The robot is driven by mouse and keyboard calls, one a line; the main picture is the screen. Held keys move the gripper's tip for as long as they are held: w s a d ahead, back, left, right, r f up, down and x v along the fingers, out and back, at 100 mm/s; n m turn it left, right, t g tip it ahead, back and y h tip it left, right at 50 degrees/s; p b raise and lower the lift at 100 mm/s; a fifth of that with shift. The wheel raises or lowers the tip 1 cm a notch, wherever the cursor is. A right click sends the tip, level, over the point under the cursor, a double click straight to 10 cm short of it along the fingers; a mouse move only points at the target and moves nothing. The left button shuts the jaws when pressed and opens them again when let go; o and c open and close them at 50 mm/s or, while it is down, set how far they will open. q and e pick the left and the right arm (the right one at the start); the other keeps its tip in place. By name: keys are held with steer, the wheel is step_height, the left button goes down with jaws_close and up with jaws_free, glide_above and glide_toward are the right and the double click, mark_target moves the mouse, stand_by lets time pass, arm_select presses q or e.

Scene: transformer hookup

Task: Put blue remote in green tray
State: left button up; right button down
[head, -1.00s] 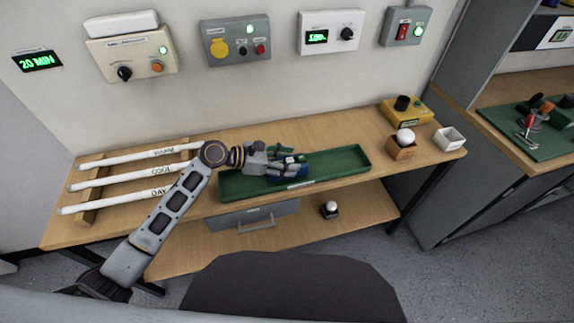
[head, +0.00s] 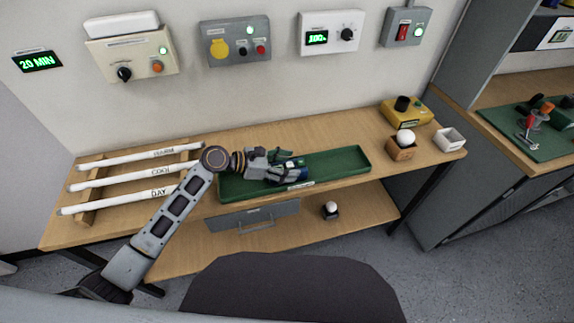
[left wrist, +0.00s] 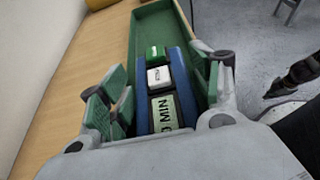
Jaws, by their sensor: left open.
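The green tray (head: 338,164) is long and shallow and lies on the wooden bench. My left gripper (head: 290,168) is open over the tray. In the left wrist view its fingers (left wrist: 164,92) stand apart on both sides of the remote.
White labelled tubes (head: 135,174) lie on a wooden rack at the left. A yellow box (head: 407,112), a wooden holder with a white bulb (head: 402,146) and a small white box (head: 449,139) stand at the right. Control boxes hang on the wall behind.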

arm_select(q)
steer(key=shift+r, duration=0.15)
arm_select(e)
steer(key=shift+w, duration=0.2)
arm_select(q)
steer(key=shift+s+a+r, duration=0.2)
steer(key=shift+a, duration=0.4)
steer(key=v, duration=1)
steer(key=shift+p, duration=0.3)
steer(key=shift+a+r, duration=0.2)
steer(key=shift+a, duration=0.05)
arm_select(e)
steer(key=shift+s+d, duration=0.5)
steer(key=shift+s, duration=0.25)
steer(key=shift+w+r, duration=0.1)
steer(key=shift+w, duration=0.05)
